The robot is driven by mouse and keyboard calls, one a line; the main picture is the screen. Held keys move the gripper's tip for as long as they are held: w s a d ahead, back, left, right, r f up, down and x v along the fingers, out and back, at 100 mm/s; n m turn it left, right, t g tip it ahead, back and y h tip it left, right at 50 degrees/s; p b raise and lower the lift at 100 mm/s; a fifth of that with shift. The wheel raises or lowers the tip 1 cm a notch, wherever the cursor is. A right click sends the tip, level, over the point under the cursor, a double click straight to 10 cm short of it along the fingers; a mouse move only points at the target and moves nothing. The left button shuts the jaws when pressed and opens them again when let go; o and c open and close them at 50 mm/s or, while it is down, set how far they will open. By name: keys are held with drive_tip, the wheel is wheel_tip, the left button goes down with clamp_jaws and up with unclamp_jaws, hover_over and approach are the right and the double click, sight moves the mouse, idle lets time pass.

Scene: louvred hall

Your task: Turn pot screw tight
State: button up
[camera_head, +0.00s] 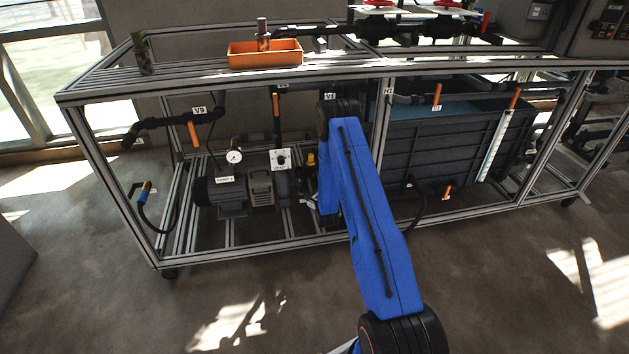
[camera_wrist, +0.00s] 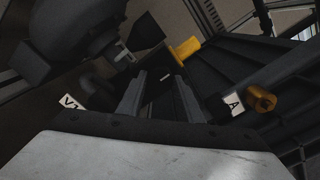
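I cannot tell for certain which part is the pot screw. In the wrist view, a yellow part (camera_wrist: 185,47) sits on dark fittings just beyond my gripper (camera_wrist: 160,76). A small yellow part (camera_head: 311,159) also shows beside the pump in the head view. My gripper's two grey fingers stand apart with dark fittings seen between and beyond them. I see nothing clearly clamped, and contact is too dark to judge. In the head view, my blue arm reaches into the frame and hides most of the gripper.
A grey pump motor (camera_head: 221,195) and a pressure gauge (camera_head: 235,156) stand left of my arm. A dark tank (camera_head: 440,140) is to the right. Frame bars (camera_head: 230,82) run above. An orange handle (camera_wrist: 262,97) is close right of my fingers. The front floor is clear.

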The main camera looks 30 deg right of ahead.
drive_tip(key=shift+o, duration=1.1)
drive_tip(key=v, duration=1.7)
drive_tip(key=shift+s, duration=0.2)
drive_tip(key=shift+r, duration=0.1)
